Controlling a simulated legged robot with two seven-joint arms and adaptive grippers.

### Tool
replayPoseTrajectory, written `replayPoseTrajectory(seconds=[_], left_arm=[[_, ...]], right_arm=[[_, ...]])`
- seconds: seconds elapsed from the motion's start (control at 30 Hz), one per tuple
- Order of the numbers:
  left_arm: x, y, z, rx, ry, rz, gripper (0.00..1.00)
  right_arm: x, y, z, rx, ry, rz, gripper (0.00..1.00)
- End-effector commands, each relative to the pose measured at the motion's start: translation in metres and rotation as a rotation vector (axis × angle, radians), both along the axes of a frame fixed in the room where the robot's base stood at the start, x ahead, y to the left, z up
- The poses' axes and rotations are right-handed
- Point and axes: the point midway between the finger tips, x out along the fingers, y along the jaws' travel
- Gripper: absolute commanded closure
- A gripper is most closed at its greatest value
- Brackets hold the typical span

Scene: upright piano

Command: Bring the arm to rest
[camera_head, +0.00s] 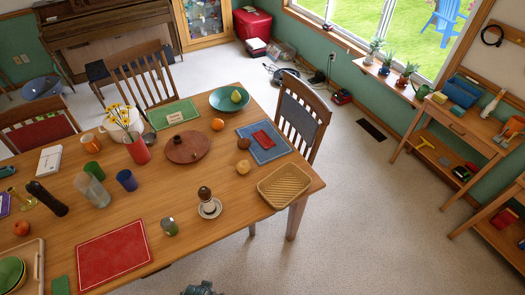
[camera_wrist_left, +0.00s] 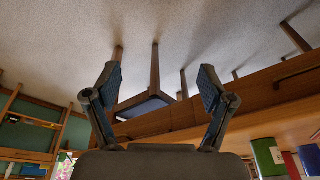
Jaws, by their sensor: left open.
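My left gripper (camera_wrist_left: 158,80) shows in the left wrist view with its two dark fingers spread wide apart. Nothing is between the fingers; a chair (camera_wrist_left: 143,103) and the pale floor show well behind them. The picture there looks upside down, with the floor at the top. In the head view, only a small dark grey-teal piece shows at the bottom edge, and I cannot tell which part it is. My right gripper is not in either view.
A wooden table (camera_head: 255,208) crowded with mats, cups and dishes fills the left of the head view. A wicker tray (camera_head: 284,185) lies near its right corner. A chair (camera_head: 300,115) stands behind. Open floor (camera_head: 375,215) lies between table and workbench (camera_head: 465,130).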

Motion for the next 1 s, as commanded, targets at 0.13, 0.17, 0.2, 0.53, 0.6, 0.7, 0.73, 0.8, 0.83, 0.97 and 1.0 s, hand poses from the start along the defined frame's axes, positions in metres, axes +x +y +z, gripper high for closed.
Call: replayPoseTrajectory(seconds=[0.13, 0.17, 0.2, 0.53, 0.6, 0.7, 0.73, 0.8, 0.83, 0.97, 1.0], left_arm=[[-0.011, 0.000, -0.072, 0.003, 0.037, -0.006, 0.18], [-0.016, 0.001, -0.089, 0.003, 0.044, -0.008, 0.18], [-0.023, 0.002, -0.112, 0.004, 0.054, -0.010, 0.18], [-0.143, 0.021, -0.268, 0.015, 0.141, -0.030, 0.18], [-0.167, 0.025, -0.282, 0.016, 0.152, -0.033, 0.18], [-0.193, 0.030, -0.294, 0.018, 0.163, -0.036, 0.18], [-0.198, 0.031, -0.296, 0.019, 0.164, -0.037, 0.18], [-0.206, 0.033, -0.298, 0.019, 0.167, -0.038, 0.18], [-0.208, 0.034, -0.299, 0.020, 0.169, -0.039, 0.18], [-0.210, 0.034, -0.300, 0.020, 0.169, -0.039, 0.18], [-0.210, 0.034, -0.300, 0.020, 0.169, -0.039, 0.18]], right_arm=[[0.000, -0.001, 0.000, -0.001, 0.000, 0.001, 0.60], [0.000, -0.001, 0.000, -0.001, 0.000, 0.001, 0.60], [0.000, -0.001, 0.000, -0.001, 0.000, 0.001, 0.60], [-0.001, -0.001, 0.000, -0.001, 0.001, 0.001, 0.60], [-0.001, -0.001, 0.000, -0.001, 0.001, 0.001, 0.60], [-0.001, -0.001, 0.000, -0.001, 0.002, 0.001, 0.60], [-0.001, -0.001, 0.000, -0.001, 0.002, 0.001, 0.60], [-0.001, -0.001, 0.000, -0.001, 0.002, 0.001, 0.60], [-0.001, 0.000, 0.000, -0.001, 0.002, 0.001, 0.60], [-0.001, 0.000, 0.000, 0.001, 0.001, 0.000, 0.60], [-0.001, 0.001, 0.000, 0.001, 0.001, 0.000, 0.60]])
